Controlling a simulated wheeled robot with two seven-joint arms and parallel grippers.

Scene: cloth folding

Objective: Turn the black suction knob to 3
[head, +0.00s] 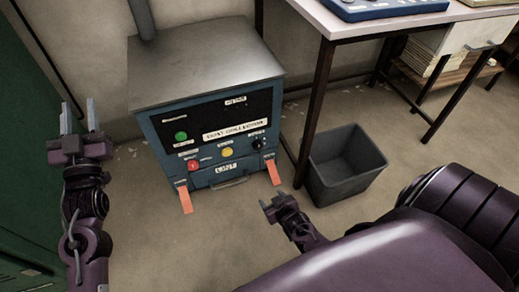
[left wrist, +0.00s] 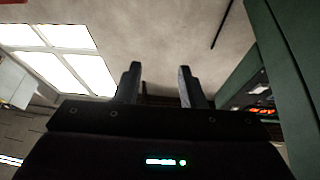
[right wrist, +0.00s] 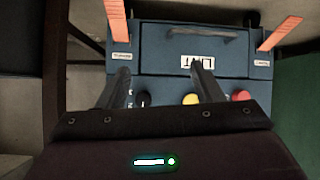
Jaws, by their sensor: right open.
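The dust collector (head: 205,100) is a dark blue box with a grey top against the wall. Its black knob (head: 258,143) is on the right of the front panel; the number it points to is too small to read. In the right wrist view the knob (right wrist: 143,99) shows upside down between my fingers, nearer the left one. My right gripper (head: 276,201) is open and empty, low in front of the box and apart from the knob. My left gripper (head: 78,116) is open and empty, raised left of the box; it also shows in the left wrist view (left wrist: 158,78).
Green (head: 181,136), yellow (head: 227,152) and red (head: 193,166) buttons share the panel. Orange strips (head: 186,198) stick out at the bottom corners. A grey bin (head: 345,165) and a white-topped table (head: 340,22) stand to the right. Floor in front is clear.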

